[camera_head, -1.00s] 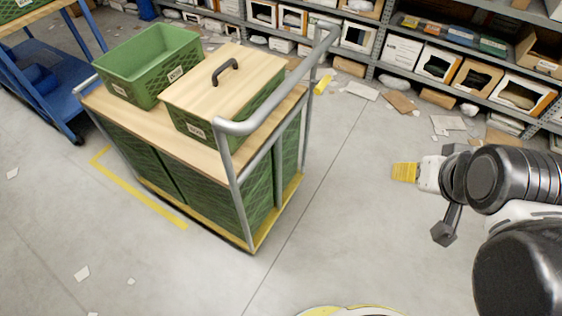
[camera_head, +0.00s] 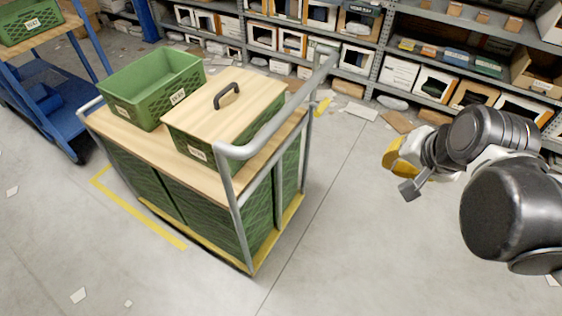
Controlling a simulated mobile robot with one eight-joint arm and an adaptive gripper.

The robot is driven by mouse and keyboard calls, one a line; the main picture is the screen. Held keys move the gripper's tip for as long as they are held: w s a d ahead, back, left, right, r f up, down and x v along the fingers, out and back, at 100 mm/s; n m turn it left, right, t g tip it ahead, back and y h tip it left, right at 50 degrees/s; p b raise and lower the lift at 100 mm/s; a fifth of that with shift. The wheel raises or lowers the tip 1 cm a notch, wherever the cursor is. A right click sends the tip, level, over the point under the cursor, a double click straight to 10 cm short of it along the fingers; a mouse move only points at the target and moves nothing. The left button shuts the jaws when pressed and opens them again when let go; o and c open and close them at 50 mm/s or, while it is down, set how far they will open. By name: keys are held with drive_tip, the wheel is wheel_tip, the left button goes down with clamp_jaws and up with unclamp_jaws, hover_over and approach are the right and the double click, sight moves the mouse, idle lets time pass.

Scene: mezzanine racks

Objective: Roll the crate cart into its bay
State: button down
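The crate cart (camera_head: 142,152) stands left of centre, with a wooden top, a grey tubular handle (camera_head: 225,152) on its right end and green crates in its lower part. On top are an open green crate (camera_head: 142,107) and a crate with a wooden lid (camera_head: 200,110) and black grip. My gripper (camera_head: 392,160), with yellow fingers, is to the right of the cart, well apart from the handle. Its finger gap cannot be made out.
A blue cart (camera_head: 62,120) with a green crate stands at the far left. Shelving racks (camera_head: 385,40) with boxes line the back. Cartons and paper scraps (camera_head: 362,110) litter the floor before them. The floor right of the cart is mostly clear.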

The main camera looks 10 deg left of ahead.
drive_tip(key=w+a+f+m+g+y, duration=0.1)
drive_tip(key=w+a+f+m+y, duration=0.15)
drive_tip(key=w+a+m, duration=0.45)
drive_tip(key=m+g+y+b, duration=0.15)
drive_tip(key=m+y, duration=0.25)
drive_tip(key=m, duration=0.6)
approach(276, 157)
wheel_tip(276, 157, down, 5)
drive_tip(key=a, duration=0.1)
drive_tip(key=w+a+b, duration=0.1)
drive_tip(key=a+g, duration=0.1)
drive_tip(key=shift+w+f, duration=0.1)
drive_tip(key=shift+w, duration=0.25)
drive_tip(key=shift+w+a+b, duration=0.25)
drive_tip(key=shift+a+b, duration=0.05)
drive_tip(key=shift+a, duration=0.25)
